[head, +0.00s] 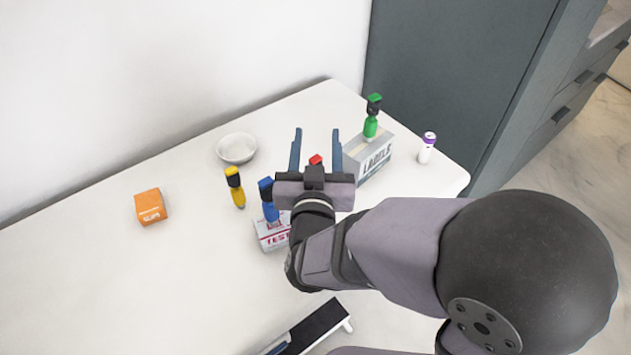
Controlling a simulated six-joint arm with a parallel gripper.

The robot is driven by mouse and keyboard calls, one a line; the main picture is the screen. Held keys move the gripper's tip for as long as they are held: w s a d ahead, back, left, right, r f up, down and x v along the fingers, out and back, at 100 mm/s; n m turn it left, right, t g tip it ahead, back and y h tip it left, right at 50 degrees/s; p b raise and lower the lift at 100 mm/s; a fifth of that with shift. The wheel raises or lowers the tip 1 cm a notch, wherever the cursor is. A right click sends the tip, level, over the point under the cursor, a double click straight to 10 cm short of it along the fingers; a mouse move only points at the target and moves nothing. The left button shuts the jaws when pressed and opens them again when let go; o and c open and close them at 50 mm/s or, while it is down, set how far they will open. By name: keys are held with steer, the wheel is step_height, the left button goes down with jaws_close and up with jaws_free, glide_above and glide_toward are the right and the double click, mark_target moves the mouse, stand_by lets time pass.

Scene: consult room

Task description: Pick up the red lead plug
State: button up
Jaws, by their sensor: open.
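The red lead plug (315,160) shows only as a small red top just past my gripper's body, between the two finger lines. The rest of it is hidden behind my gripper. My gripper (315,136) is open, with its two blue-grey fingers spread apart and pointing toward the back of the table. I cannot tell how high the fingers are above the plug. Nothing shows held between the fingertips.
A blue plug (268,200) stands on a white box (270,239) at left of my gripper; a yellow plug (235,187) stands on the table (90,270). A green plug (371,118) tops the labels box (372,160). A bowl (237,148), orange box (150,207) and purple-capped bottle (427,148) stand around.

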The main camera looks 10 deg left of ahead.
step_height(320, 180, down, 9)
steer(key=shift+w, duration=0.1)
steer(key=w+a, duration=0.1)
steer(key=w, duration=0.6)
steer(key=shift+p, duration=0.35)
steer(key=shift+f, duration=0.1)
jaws_close()
